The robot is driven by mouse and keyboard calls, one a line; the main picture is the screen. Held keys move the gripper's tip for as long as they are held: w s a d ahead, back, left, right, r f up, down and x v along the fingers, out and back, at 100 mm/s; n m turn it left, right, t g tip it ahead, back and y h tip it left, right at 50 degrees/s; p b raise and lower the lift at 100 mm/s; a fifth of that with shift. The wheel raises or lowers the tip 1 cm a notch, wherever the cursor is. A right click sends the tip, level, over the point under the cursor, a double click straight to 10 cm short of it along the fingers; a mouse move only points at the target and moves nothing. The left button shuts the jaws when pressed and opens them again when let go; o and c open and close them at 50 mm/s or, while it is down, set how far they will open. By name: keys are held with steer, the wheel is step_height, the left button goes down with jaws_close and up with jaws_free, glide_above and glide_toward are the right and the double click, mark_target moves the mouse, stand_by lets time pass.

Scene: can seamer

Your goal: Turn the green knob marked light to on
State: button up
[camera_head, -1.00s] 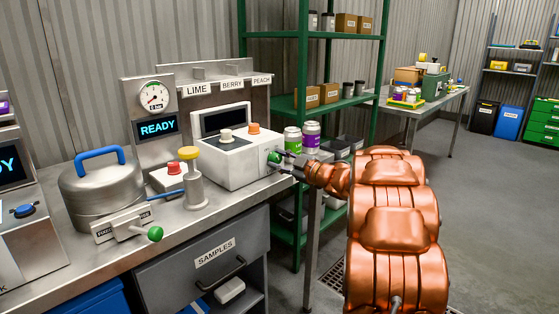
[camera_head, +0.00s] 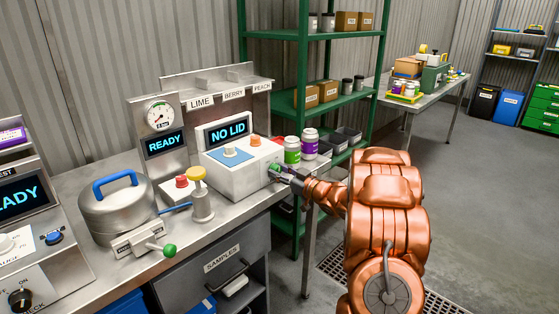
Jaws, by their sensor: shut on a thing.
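A white box-shaped machine (camera_head: 238,178) stands on the metal bench, with a lit screen (camera_head: 228,131) behind it reading "NO LID". A green knob (camera_head: 274,170) sits on the machine's right side, mostly covered by my gripper. My gripper (camera_head: 281,173) reaches it from the right and is shut on it. No "light" marking on the knob is readable from here, and its exact turn angle is hidden. A blue patch (camera_head: 231,154) shows on the machine's top around a pale knob.
A green can (camera_head: 292,152) and a purple can (camera_head: 310,145) stand close behind my gripper. An orange button (camera_head: 255,140) is on the machine's top. A yellow-topped post (camera_head: 199,190) and a green-tipped lever (camera_head: 169,250) stand at left.

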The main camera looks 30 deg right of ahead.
steer(key=m+p, duration=0.2)
steer(key=p, duration=0.1)
steer(key=shift+r, duration=0.35)
steer(key=shift+f+m+p, duration=0.2)
steer(key=shift+m+p, duration=0.95)
steer(key=shift+m, duration=0.15)
steer(key=shift+f+h, duration=0.1)
steer(key=shift+h, duration=0.2)
steer(key=o, duration=1.2)
steer(key=shift+c, duration=0.2)
steer(key=v, duration=1.2)
steer(key=shift+f, duration=0.25)
